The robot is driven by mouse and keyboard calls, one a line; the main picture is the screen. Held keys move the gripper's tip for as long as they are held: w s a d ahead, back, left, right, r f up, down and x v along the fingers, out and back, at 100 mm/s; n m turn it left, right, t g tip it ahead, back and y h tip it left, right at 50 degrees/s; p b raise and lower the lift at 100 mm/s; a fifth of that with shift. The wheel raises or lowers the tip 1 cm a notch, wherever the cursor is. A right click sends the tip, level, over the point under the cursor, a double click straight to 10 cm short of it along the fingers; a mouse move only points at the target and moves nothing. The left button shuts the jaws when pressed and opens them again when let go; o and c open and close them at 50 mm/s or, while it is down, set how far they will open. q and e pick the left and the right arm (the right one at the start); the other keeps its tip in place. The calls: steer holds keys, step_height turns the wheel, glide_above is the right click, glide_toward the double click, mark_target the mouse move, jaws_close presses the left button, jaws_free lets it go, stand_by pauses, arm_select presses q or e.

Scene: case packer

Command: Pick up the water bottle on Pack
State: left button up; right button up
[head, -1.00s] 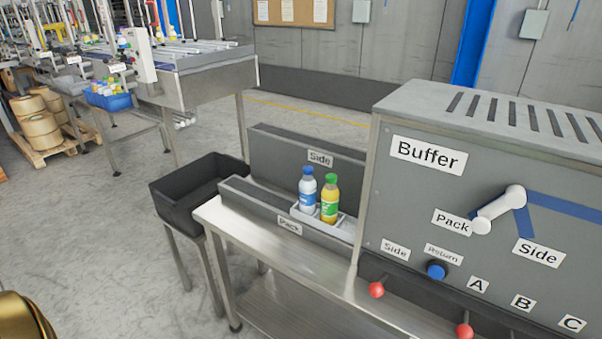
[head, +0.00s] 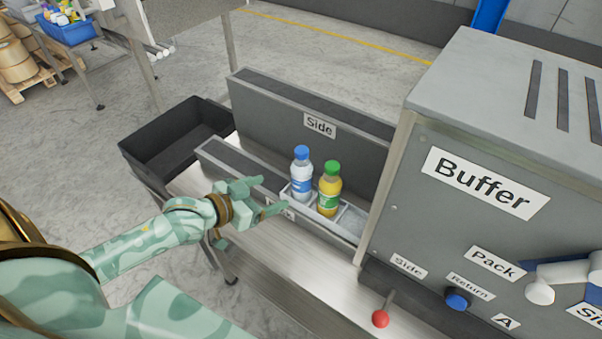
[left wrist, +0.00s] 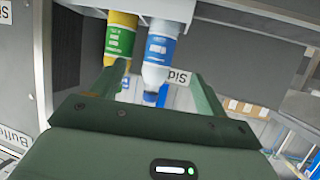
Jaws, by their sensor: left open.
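The water bottle (head: 301,176), clear with a blue cap and blue label, stands upright in a light tray (head: 351,224) on the lane labelled Pack. A yellow bottle with a green cap (head: 329,190) stands close to its right. My left gripper (head: 264,195) is open and empty, just left of the water bottle and in front of the Pack label, which it partly covers. In the left wrist view the water bottle (left wrist: 158,50) shows between the spread fingers, with the yellow bottle (left wrist: 120,38) beside it near one finger. My right gripper is not in view.
The Buffer machine (head: 480,160) stands close on the right, with a red-knobbed lever (head: 381,318) at its front. A raised panel labelled Side (head: 270,112) stands behind the bottles. A black bin (head: 150,150) sits at the lane's left end. The steel bench front (head: 290,265) is clear.

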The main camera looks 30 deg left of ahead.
mark_target(293, 183)
arm_select(q)
steer(key=b+x, duration=0.1)
steer(key=x, duration=0.5)
steer(key=shift+w+a+f, duration=0.1)
steer(key=shift+a+f, duration=0.05)
steer(key=shift+f, duration=0.05)
steer(key=shift+w, duration=0.25)
steer(key=b+x, duration=0.2)
steer(key=x, duration=0.3)
steer(key=shift+w+d+f, duration=0.15)
steer(key=shift+d, duration=0.15)
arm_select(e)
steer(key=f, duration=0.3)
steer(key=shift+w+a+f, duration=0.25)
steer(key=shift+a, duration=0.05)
arm_select(q)
steer(key=c, duration=1)
steer(key=shift+c, duration=1.2)
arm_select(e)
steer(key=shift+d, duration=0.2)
arm_select(q)
steer(key=shift+r, duration=0.2)
